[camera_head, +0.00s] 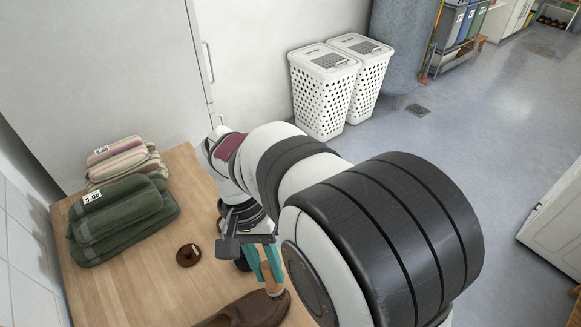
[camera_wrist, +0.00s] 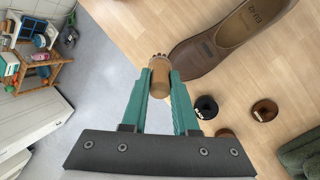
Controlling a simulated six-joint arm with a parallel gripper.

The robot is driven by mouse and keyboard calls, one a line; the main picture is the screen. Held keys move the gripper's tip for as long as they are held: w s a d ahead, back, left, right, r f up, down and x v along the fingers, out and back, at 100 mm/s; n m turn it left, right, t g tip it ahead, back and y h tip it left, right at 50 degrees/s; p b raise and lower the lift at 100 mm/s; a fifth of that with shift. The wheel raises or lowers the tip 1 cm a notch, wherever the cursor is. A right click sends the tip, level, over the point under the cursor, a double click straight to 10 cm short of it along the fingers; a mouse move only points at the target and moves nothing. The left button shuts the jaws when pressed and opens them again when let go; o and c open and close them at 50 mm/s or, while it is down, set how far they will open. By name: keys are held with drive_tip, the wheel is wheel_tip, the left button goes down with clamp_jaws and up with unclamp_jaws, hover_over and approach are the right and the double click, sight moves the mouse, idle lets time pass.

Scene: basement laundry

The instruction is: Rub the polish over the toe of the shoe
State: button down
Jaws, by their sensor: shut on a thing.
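My gripper (camera_head: 262,270) has teal fingers and is shut on a small round wooden brush (camera_wrist: 159,80), with dark bristles showing at its far end in the wrist view. The brush's wooden end (camera_head: 273,289) also shows in the head view. A brown leather shoe (camera_head: 258,309) lies on the wooden table, cut off by the lower edge. In the wrist view the shoe (camera_wrist: 225,42) is beside the brush, to its right. I cannot tell whether the bristles touch it. A small dark round tin (camera_wrist: 206,107) and a brown ring-like piece (camera_wrist: 264,112) are on the table.
Folded green towels (camera_head: 120,220) and striped towels (camera_head: 125,160) are stacked at the table's left. A brown round piece (camera_head: 188,255) lies between the towels and my gripper. White hampers (camera_head: 322,95) stand on the floor beyond. The table (camera_head: 150,285) is bare around the brown piece.

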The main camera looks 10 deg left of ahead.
drive_tip(key=shift+f, duration=1.25)
